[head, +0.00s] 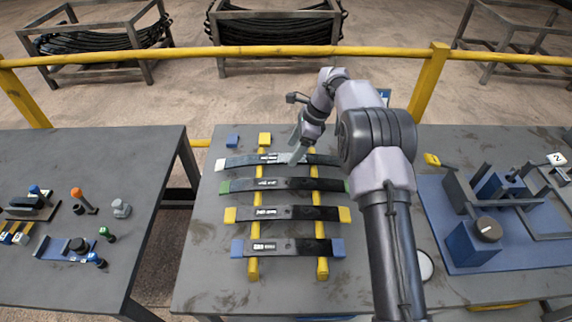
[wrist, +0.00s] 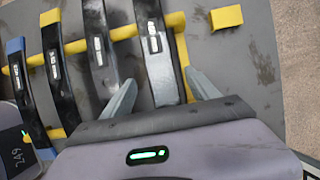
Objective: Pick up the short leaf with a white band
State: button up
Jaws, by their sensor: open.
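The leaf with a white band (head: 240,161) is the farthest of the dark leaves lying across two yellow rails in the head view. Its white band shows at its left end; its right part is hidden behind my arm. My gripper (head: 297,157) is over this leaf, right of its middle label. In the wrist view, the same leaf (wrist: 156,55) runs between the fingers of my gripper (wrist: 161,79), one finger on each side. The gripper is open. I cannot tell whether the fingers touch the leaf. Its banded end is out of the wrist view.
Nearer leaves have green (head: 266,185), yellow (head: 287,213) and blue (head: 288,248) ends. The green-ended leaf lies close beside the left finger. A blue block (head: 232,141) stands beyond the rack. A blue fixture (head: 471,243) is at right. A yellow railing (head: 200,54) runs behind.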

jog(key=b+x, duration=0.2)
jog(key=x, duration=0.3)
jog(key=shift+w+a+f, duration=0.1)
jog(key=shift+a+f, duration=0.05)
jog(key=shift+a, duration=0.05)
jog(key=shift+c, duration=0.2)
jog(key=c, duration=1.4)
jog(key=shift+r, duration=0.2)
grip_shut()
jog(key=shift+r, duration=0.1)
